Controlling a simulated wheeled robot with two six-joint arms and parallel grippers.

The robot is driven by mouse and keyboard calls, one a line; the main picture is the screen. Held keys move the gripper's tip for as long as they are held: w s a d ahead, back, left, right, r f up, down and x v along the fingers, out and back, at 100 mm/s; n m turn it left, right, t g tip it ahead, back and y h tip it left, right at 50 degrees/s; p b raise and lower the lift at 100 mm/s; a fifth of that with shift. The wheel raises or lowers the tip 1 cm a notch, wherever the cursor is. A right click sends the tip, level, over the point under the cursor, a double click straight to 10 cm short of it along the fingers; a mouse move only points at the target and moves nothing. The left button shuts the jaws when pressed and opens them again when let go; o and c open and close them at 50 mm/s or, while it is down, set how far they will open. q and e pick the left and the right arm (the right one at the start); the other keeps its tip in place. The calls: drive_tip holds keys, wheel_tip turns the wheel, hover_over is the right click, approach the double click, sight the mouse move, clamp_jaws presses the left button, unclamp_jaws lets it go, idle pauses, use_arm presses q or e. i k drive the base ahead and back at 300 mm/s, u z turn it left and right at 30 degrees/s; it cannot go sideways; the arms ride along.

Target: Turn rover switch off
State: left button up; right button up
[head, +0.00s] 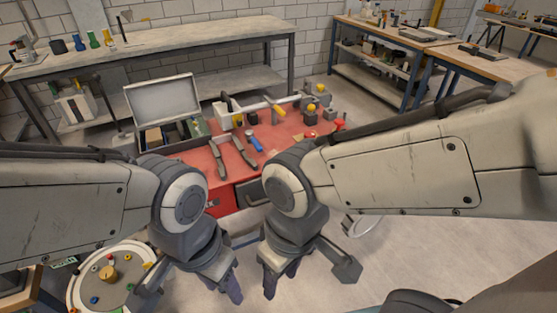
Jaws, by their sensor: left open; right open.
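I cannot make out a rover or its switch in this view. My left gripper (190,287) hangs at the lower middle left, its two fingers spread and empty. My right gripper (308,275) hangs just right of it, also open with nothing between its fingers. Both are in front of the red-topped bench (205,160) and apart from it. A round pale disc (85,290) with small coloured pieces and a tan knob (108,273) lies at the lower left, left of my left gripper. My arms hide part of the bench and the floor.
The red bench carries hand tools, a blue-handled tool (256,143) and an open case (163,98). A long grey workbench (160,42) stands behind. Wooden tables (385,35) stand at the back right. The floor (440,245) at right is mostly open.

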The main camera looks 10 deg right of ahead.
sight(309, 134)
drive_tip(key=z, duration=0.45)
drive_tip(key=k, duration=1.4)
drive_tip(key=z, duration=0.8)
drive_tip(key=i, duration=2.05)
drive_tip(key=u, duration=1.5)
drive_tip(key=i, duration=0.75)
drive_tip(key=u, duration=0.75)
